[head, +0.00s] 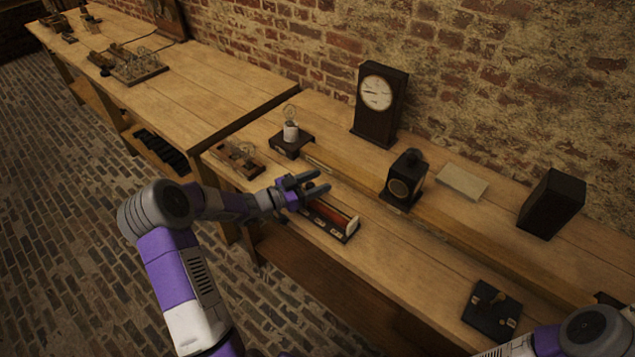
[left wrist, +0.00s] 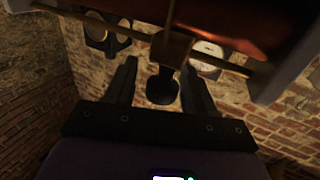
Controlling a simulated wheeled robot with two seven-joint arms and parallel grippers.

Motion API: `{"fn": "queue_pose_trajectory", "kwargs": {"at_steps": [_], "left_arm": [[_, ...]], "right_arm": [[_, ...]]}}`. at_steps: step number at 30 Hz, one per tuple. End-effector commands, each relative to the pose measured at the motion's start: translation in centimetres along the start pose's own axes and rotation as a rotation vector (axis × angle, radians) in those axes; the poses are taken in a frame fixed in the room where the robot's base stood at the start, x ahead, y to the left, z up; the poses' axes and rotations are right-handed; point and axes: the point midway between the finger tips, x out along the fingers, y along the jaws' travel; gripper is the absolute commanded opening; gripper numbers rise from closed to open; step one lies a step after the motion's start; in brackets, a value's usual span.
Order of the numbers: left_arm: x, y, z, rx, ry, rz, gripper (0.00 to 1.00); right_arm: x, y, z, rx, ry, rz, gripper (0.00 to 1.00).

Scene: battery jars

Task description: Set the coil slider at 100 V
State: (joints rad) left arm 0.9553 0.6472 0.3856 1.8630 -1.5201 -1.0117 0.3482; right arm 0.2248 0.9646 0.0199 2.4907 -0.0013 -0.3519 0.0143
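The red coil (head: 328,212) lies on a dark base with pale ends on the front bench. It also fills the upper right of the left wrist view (left wrist: 225,22). The slider is a brass block (left wrist: 171,48) on a rod, with a black knob (left wrist: 162,88). My left gripper (head: 321,182) is over the coil's left part and hides the slider in the head view. Its fingers (left wrist: 160,92) are open, one on each side of the knob, with visible gaps. The dark upright meter with a white dial (head: 377,92) stands behind; its scale is too small to read.
A lamp on a dark base (head: 291,135) and a small wooden device (head: 240,157) stand left of the coil. A dark round-faced box (head: 404,181), a pale card (head: 462,181), a black box (head: 552,203) and a switch base (head: 491,309) are to the right.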

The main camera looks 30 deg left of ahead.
Motion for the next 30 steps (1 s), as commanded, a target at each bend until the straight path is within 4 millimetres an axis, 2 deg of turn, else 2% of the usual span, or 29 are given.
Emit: {"fn": "queue_pose_trajectory", "kwargs": {"at_steps": [8, 11, 21, 30], "left_arm": [[-0.2, 0.0, 0.0, 0.000, -0.001, 0.001, 0.54], [-1.3, 0.0, -0.1, 0.000, -0.002, 0.001, 0.54], [-6.7, 0.0, -0.1, 0.000, -0.002, -0.001, 0.54], [-7.6, 0.0, 0.0, 0.000, 0.000, 0.001, 0.54]], "right_arm": [[-0.1, 0.0, 0.0, 0.000, 0.000, 0.000, 0.57], [-0.4, -0.1, 0.0, 0.000, 0.000, 0.000, 0.57], [-1.4, -0.5, 0.1, 0.000, 0.000, 0.000, 0.57], [-1.4, -0.5, 0.1, 0.000, 0.000, 0.000, 0.57]]}}
